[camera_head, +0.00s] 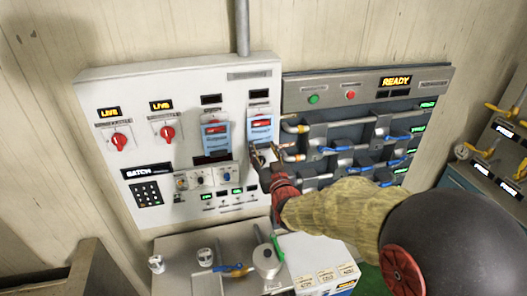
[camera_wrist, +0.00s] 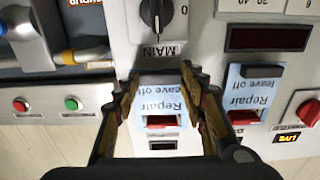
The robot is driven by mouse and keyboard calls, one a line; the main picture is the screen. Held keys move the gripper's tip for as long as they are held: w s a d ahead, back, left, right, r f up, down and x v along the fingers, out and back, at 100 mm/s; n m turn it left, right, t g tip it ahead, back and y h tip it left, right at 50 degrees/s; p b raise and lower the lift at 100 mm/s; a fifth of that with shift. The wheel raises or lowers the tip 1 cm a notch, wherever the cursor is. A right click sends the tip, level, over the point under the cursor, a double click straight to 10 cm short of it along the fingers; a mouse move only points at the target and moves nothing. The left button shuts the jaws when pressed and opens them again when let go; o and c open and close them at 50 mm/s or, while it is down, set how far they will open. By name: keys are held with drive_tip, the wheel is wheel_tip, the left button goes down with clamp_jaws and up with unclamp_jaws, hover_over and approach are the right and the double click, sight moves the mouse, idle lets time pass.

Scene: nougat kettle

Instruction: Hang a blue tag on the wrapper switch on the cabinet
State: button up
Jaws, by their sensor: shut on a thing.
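Two blue tags with "Repair leave off" print are on the white cabinet (camera_head: 185,82). The right blue tag (camera_head: 262,128) lies over a red switch under a small dark display. In the wrist view this tag (camera_wrist: 160,106) is between my fingers, and the red switch (camera_wrist: 161,122) shows through its opening. My gripper (camera_head: 262,158) is at its lower edge, shut on it; my gripper also shows in the wrist view (camera_wrist: 160,77). The other blue tag (camera_head: 215,138) sits on the switch to the left, clear of my gripper. I cannot read which label says wrapper.
Two red rotary knobs (camera_head: 120,141) and a keypad (camera_head: 147,194) are on the cabinet's left. A black MAIN knob (camera_wrist: 157,12) is close to my fingertips. A pipe panel with blue-handled valves (camera_head: 335,149) is at right. A kettle-like vessel (camera_head: 266,258) stands below.

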idle(0.3)
drive_tip(key=o, duration=1)
drive_tip(key=shift+c, duration=0.2)
drive_tip(key=shift+o, duration=0.6)
drive_tip(key=shift+s, duration=0.1)
